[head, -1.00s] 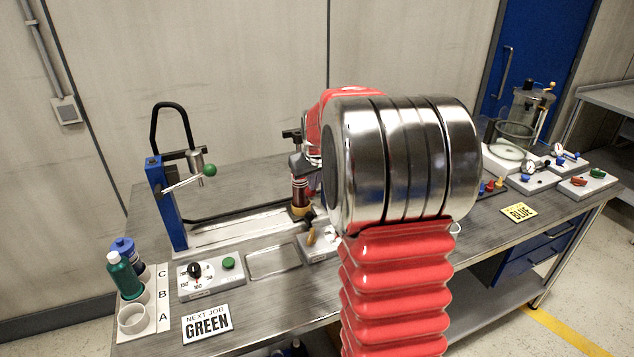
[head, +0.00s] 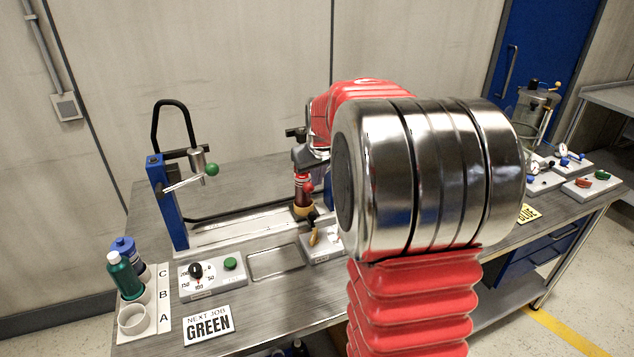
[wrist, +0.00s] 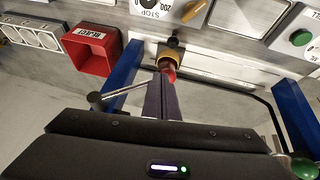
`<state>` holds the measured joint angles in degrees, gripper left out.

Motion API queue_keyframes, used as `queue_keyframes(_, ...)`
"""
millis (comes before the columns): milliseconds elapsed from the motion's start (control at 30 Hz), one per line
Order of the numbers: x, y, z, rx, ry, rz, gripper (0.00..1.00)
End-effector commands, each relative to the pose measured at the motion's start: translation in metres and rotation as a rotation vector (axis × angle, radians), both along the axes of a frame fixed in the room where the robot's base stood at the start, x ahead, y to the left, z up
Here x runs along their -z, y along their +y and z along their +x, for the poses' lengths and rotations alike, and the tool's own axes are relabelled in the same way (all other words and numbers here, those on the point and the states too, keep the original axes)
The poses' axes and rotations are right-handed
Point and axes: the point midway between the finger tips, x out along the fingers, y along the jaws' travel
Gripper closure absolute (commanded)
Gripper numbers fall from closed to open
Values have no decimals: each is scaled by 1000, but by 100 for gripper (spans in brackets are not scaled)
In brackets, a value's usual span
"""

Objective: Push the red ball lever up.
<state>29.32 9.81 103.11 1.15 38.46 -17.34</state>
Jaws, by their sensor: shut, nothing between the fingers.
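The red ball (head: 308,187) shows small in the head view, in front of a dark red upright cylinder (head: 300,193) with a yellow collar, beside my arm. In the wrist view a red rounded part (wrist: 169,69) sits at my fingertips; the cylinder behind overlaps it, so I cannot tell its outline or whether there is contact. A metal rod (wrist: 125,89) runs left from behind my fingers. My gripper (wrist: 164,78) is shut and empty, its tips just below the red part in the wrist picture. My arm hides much of the station in the head view.
A blue post (head: 167,203) carries a green ball lever (head: 211,169) on the left. Blue posts flank my fingers in the wrist view, with a red box (wrist: 91,47) at upper left. A dial box (head: 212,277) and bottles stand at the bench front.

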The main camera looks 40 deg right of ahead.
Motion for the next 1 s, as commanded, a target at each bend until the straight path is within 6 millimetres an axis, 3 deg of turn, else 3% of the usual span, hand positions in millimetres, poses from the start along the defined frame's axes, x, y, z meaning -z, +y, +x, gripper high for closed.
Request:
queue_keyframes(533, -84, 25, -35, -2, -9, -4, 100)
queue_keyframes(700, -94, 29, -39, -3, -8, -3, 100)
queue_keyframes(1000, -95, 29, -40, -3, -8, -3, 100)
